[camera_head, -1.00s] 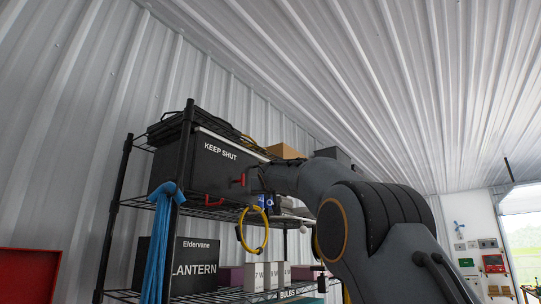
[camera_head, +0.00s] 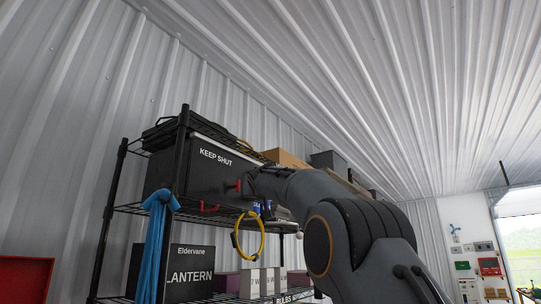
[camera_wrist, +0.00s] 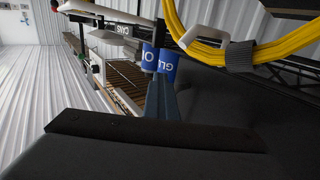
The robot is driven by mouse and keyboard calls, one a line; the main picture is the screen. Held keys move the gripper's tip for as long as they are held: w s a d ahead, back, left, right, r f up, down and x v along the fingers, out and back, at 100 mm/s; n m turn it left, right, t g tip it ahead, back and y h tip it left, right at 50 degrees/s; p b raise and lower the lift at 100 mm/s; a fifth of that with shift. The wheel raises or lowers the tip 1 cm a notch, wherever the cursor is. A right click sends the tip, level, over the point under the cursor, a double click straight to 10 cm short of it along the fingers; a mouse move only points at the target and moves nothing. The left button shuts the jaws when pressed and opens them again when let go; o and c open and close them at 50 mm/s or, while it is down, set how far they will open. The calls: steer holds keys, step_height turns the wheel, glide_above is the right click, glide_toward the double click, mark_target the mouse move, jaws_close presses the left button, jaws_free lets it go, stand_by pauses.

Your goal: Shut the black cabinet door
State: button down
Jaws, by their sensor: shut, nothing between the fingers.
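The black cabinet (camera_head: 162,176) sits on the upper shelf of a wire rack. Its door (camera_head: 205,177) is lettered "KEEP SHUT", with a pale line along the top edge. I cannot tell whether the door is fully shut. A red handle (camera_head: 209,208) shows below it, and a second red piece (camera_head: 238,186) shows beside my wrist. My arm reaches to the door's right end and hides that end and my gripper in the head view. In the wrist view my gripper's blue-grey fingers (camera_wrist: 161,100) are together and empty, close to a dark panel (camera_wrist: 240,105).
A yellow cable loop (camera_head: 248,236) hangs below the shelf, and yellow cable (camera_wrist: 215,55) also crosses the wrist view. Blue cans (camera_wrist: 160,64) stand beyond the fingers. Boxes (camera_head: 290,158) sit behind. The left wall side is open.

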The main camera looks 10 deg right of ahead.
steer(key=shift+a+r, duration=0.2)
steer(key=shift+a, duration=0.2)
steer(key=shift+d+f+b, duration=0.4)
steer(key=shift+d+b, duration=0.05)
steer(key=shift+b, duration=0.05)
steer(key=s+d+b, duration=0.4)
steer(key=s+d, duration=0.6)
step_height(320, 180, down, 22)
steer(key=w+a+f+g, duration=0.1)
steer(key=g, duration=0.3)
steer(key=s+a+f+g+y, duration=0.15)
steer(key=s+f, duration=0.25)
steer(key=f, duration=0.7)
steer(key=s+f+g, duration=0.3)
steer(key=s+f, duration=0.1)
steer(key=f, duration=0.7)
steer(key=s+a+f+n+g, duration=0.1)
steer(key=s+f+g, duration=0.7)
steer(key=s+f, duration=2.2)
steer(key=s, duration=0.4)
steer(key=shift+a+f, duration=0.2)
steer(key=shift+a, duration=0.05)
steer(key=shift+g, duration=0.25)
